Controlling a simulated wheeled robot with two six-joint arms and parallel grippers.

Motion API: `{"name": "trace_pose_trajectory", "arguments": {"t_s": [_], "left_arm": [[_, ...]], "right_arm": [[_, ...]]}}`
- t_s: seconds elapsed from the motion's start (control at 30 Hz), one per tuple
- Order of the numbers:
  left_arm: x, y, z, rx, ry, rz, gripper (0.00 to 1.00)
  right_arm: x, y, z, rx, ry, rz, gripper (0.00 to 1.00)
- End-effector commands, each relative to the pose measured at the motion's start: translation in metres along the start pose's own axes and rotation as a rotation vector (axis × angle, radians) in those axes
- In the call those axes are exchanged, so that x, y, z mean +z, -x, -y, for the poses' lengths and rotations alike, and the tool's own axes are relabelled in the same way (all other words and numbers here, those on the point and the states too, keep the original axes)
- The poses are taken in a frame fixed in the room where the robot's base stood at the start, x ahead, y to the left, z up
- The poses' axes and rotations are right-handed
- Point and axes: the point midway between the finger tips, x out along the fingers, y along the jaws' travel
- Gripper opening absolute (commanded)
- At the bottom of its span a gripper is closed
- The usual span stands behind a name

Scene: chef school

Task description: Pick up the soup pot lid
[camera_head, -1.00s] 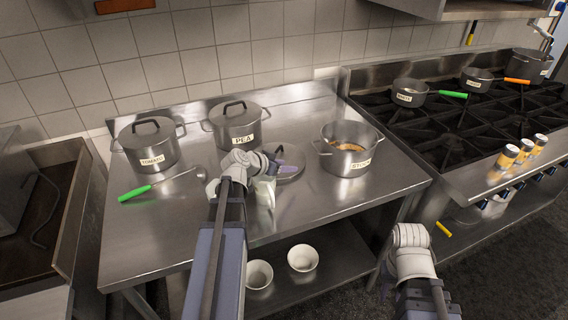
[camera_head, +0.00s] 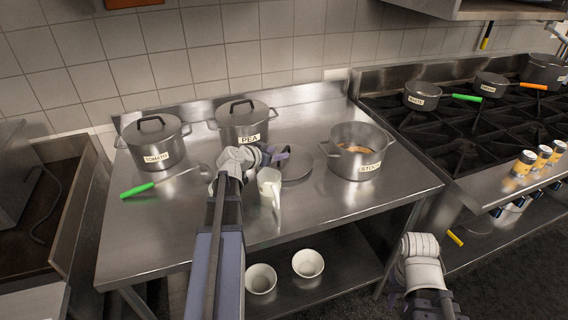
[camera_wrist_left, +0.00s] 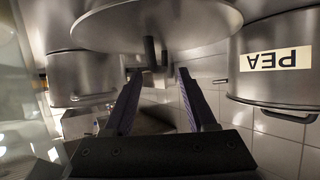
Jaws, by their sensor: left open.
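The soup pot lid (camera_head: 296,170) is a round grey metal disc lying on the steel table between the PEA pot and the STOCK pot (camera_head: 358,152). In the left wrist view the lid (camera_wrist_left: 190,25) fills the top, upside down. Its dark handle (camera_wrist_left: 150,54) shows between the spread fingers of my left gripper (camera_wrist_left: 155,75). Whether the fingers touch the handle I cannot tell. In the head view my left gripper (camera_head: 277,155) is over the lid and hides part of it. My right arm is low at the right; its fingers are not clear.
A lidded TOMATO pot (camera_head: 153,143) and lidded PEA pot (camera_head: 242,122) stand at the back. A white jug (camera_head: 270,187) stands close in front of my left gripper. A green-handled ladle (camera_head: 138,190) lies at the left. White bowls (camera_head: 308,263) sit on the lower shelf.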

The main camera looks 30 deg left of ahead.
Motion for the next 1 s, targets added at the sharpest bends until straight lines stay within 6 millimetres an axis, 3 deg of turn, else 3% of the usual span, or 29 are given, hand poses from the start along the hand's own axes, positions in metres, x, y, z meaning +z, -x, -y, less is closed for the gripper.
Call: {"name": "trace_pose_trajectory", "arguments": {"t_s": [0.3,0.57,1.0], "left_arm": [[0.002,-0.045,0.001,0.002,-0.002,0.001,0.57],[0.0,-0.049,-0.001,0.001,0.0,0.0,0.57],[0.0,-0.048,0.0,0.001,0.0,0.0,0.09]], "right_arm": [[-0.001,-0.021,0.002,0.0,0.0,0.0,0.35],[-0.001,-0.021,0.002,0.0,0.0,0.0,0.35],[-0.001,-0.021,0.002,0.0,0.0,0.0,0.35]]}}
